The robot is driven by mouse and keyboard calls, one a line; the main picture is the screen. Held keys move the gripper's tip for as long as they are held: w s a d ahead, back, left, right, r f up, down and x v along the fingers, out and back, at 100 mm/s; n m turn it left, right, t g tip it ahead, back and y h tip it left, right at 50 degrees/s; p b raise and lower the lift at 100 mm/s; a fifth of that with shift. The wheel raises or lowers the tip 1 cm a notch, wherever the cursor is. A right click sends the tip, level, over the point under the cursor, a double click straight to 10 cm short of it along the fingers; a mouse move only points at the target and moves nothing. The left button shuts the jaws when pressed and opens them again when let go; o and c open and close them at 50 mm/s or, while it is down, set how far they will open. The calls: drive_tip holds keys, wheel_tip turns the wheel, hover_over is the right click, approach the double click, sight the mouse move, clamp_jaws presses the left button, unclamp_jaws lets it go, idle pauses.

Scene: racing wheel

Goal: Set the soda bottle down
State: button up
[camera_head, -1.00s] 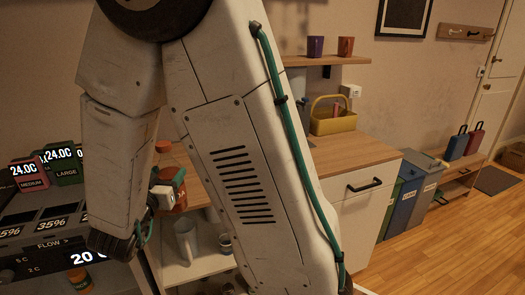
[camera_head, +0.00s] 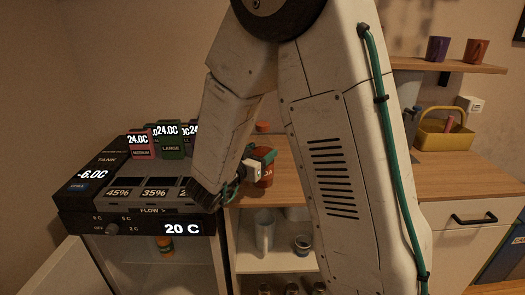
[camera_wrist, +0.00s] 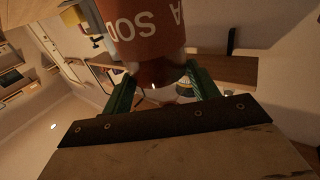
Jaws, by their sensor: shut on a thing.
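The soda bottle (camera_head: 267,178) is orange-red with white lettering. In the head view it shows at the front edge of the wooden counter, partly covered by my gripper (camera_head: 257,163). In the wrist view the bottle (camera_wrist: 145,30) fills the top middle, its lettering upside down. The two green fingers of my gripper (camera_wrist: 160,78) stand on either side of its narrower part, shut on it. I cannot tell whether the bottle's base touches anything.
A dispenser machine (camera_head: 80,205) with lit displays stands left of the bottle. The wooden counter (camera_head: 288,160) has an orange round thing (camera_head: 263,127) behind the bottle. A shelf below holds a grey mug (camera_head: 264,232) and a small cup (camera_head: 302,244). A yellow caddy (camera_head: 432,138) stands right.

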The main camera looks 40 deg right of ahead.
drive_tip(key=w+d+f, duration=0.4)
drive_tip(key=w, duration=0.4)
drive_tip(key=shift+d+f, duration=0.15)
drive_tip(key=shift+d, duration=0.2)
drive_tip(key=shift+f, duration=0.15)
drive_tip(key=o, duration=1.3)
